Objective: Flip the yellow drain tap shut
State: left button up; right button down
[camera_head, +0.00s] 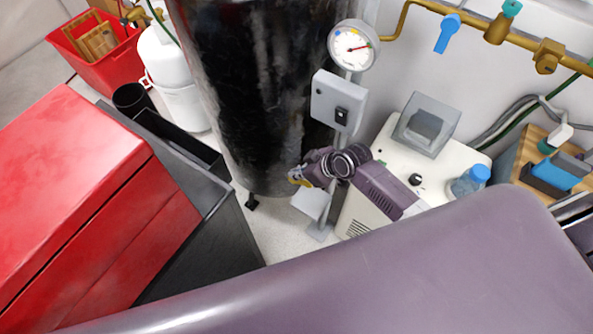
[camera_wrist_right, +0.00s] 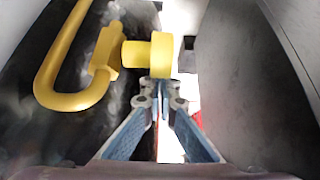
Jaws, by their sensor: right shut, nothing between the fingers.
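The yellow drain tap (camera_wrist_right: 161,55) fills the upper middle of the right wrist view. It has a thick round part, a short stub to the left and a long bent yellow piece (camera_wrist_right: 62,99) curving down and back up. In the head view a small yellow bit of the tap (camera_head: 295,178) shows low on the black tank (camera_head: 262,90). My right gripper (camera_wrist_right: 160,92) is shut and empty, its fingertips right below the round part; I cannot tell whether they touch it. In the head view my right gripper (camera_head: 308,175) partly hides the tap. My left gripper is out of view.
A grey switch box (camera_head: 339,101) and a dial gauge (camera_head: 353,47) stand just above my right wrist. A white machine (camera_head: 380,200) is close on the right. A dark bin (camera_head: 205,235) and red cabinet (camera_head: 75,200) stand left. Some floor below the tank is clear.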

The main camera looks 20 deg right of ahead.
jog(key=shift+w+a+f+g+h+p, duration=0.15)
jog(key=shift+g+h+p, duration=0.55)
jog(key=shift+p, duration=0.85)
jog(key=shift+f+g+p, duration=0.1)
jog(key=shift+g+p, duration=0.3)
jog(key=shift+f+g+h, duration=0.25)
jog(key=shift+g+h, duration=0.15)
jog(key=shift+h, duration=0.1)
jog(key=shift+f+g+h, duration=0.55)
jog(key=shift+g+h, duration=0.05)
jog(key=shift+g, duration=0.1)
jog(key=shift+s+f+g+h+b, duration=0.2)
jog(key=shift+f+g+h+b, duration=0.35)
jog(key=shift+g, duration=0.35)
jog(key=shift+d+g+h, duration=0.2)
jog(key=shift+g+h, duration=0.05)
jog(key=shift+g, duration=0.05)
jog(key=shift+s+d, duration=0.1)
jog(key=shift+s, duration=0.05)
jog(key=shift+r, duration=0.15)
